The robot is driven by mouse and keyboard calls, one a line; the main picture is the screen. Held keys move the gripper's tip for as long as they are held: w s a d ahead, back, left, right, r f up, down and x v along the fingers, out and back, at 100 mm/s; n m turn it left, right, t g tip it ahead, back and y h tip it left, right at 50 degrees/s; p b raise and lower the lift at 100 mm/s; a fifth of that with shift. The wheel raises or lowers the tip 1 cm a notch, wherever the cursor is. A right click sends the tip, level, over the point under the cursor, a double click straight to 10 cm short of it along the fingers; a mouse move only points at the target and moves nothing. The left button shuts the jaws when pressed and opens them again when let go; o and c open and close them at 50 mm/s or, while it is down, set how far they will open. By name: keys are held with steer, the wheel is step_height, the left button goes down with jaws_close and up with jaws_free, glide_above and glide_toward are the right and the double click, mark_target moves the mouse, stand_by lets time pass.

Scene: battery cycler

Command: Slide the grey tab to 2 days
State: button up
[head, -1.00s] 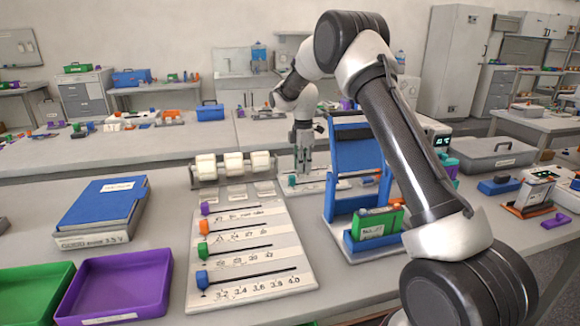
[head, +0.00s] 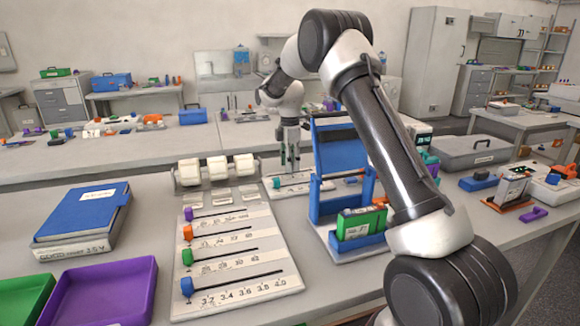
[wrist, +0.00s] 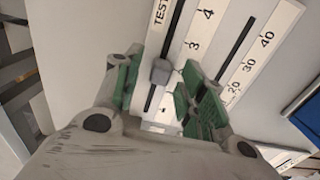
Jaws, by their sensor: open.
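The grey tab (wrist: 160,72) shows in the wrist view on a dark slot in a white scale panel (wrist: 222,22). It sits on the lower side of the mark 3; the number beside it is hidden by my gripper. My gripper (wrist: 155,88), with green finger pads, is open, one finger on each side of the tab. A gap shows on both sides, so I see no grip. In the head view my gripper (head: 290,160) points down at the small white panel (head: 318,187) at the back of the bench; the tab cannot be made out there.
A second slot (wrist: 238,48) marked 20, 30, 40 runs beside the first. In the head view, a blue stand (head: 342,160) is close to the right of my gripper. White rollers (head: 217,168) and a panel of coloured sliders (head: 280,287) are left and in front.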

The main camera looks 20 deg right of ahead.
step_height(320, 180, up, 10)
steer(key=shift+r, duration=0.2)
stand_by(0.4)
